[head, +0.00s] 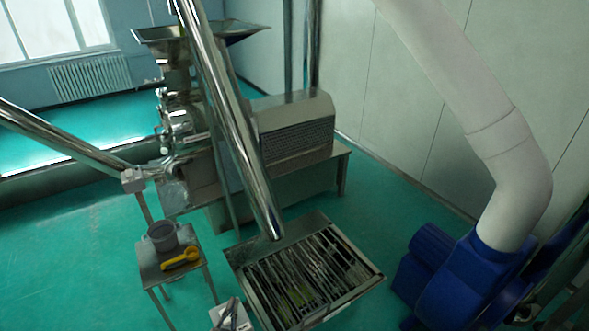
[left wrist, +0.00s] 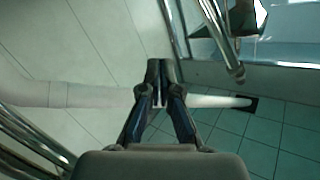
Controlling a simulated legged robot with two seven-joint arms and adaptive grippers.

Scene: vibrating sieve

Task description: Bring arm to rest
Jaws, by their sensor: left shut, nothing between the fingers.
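My left gripper (head: 232,312) shows at the bottom edge of the head view, just left of the sieve's near corner. In the left wrist view its two dark fingers (left wrist: 158,82) meet at the tips, with nothing between them. The vibrating sieve (head: 358,253) is a metal tray with slatted bars, under a long shiny chute pipe. Whether the gripper touches the sieve I cannot tell. My right gripper is in neither view.
A small table (head: 150,274) at left holds a grey pot (head: 162,236) and a yellow-handled tool (head: 180,259). A metal mill (head: 295,125) stands behind. A blue blower (head: 455,278) with a thick white duct (head: 515,190) is at right. Green floor is open at left.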

